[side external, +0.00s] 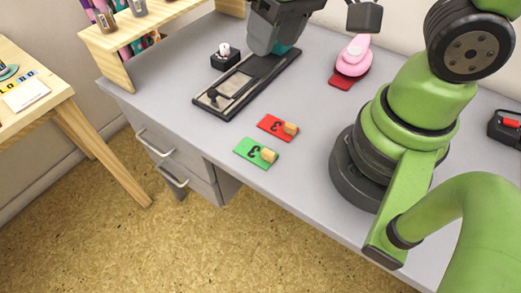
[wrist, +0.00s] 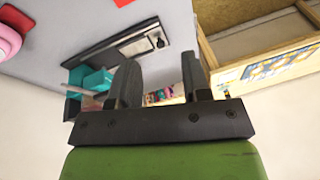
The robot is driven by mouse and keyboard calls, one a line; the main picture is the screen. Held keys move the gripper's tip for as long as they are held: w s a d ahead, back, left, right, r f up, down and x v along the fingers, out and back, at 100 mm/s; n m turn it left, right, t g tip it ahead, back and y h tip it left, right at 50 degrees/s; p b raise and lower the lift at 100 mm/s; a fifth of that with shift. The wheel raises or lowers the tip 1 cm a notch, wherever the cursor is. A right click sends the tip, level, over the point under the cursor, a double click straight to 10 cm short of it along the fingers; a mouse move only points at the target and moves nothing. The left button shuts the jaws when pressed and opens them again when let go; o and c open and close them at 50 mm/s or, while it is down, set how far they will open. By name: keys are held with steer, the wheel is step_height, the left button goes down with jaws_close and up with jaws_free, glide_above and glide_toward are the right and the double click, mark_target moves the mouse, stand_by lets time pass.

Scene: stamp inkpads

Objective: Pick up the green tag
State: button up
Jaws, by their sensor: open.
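The green tag (side external: 247,150) lies flat on the grey desk near its front edge in the side view, marked with a dark figure and with a small wooden block (side external: 269,155) at its right end. The green tag does not show in the wrist view. My gripper (wrist: 160,70) is open in the wrist view, with nothing clearly held between its two dark fingers. In the side view my gripper is at the top, over the far end of the black tray, well away from the green tag; its fingertips are hard to make out there.
A similar red tag (side external: 274,123) lies just behind the green one. The long black tray (side external: 240,88), a small black holder (side external: 225,58) and a pink stamp (side external: 354,57) on a red piece stand farther back. Wooden shelving (side external: 115,65) is at the left. Desk left of the tags is clear.

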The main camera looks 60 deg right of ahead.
mark_target(267, 151)
steer(key=a+f+g, duration=0.1)
steer(key=f, duration=0.2)
steer(key=s+a+f+n+g, duration=0.1)
steer(key=f, duration=0.3)
steer(key=a+f+n+h, duration=0.1)
steer(key=f, duration=0.3)
steer(key=shift+s+g, duration=0.15)
steer(key=shift+g, duration=0.25)
steer(key=shift+s+a+f, duration=0.1)
steer(key=shift+a+f, duration=0.05)
steer(key=shift+f, duration=2.25)
steer(key=shift+a+f, duration=0.1)
steer(key=shift+f, duration=2.3)
jaws_close()
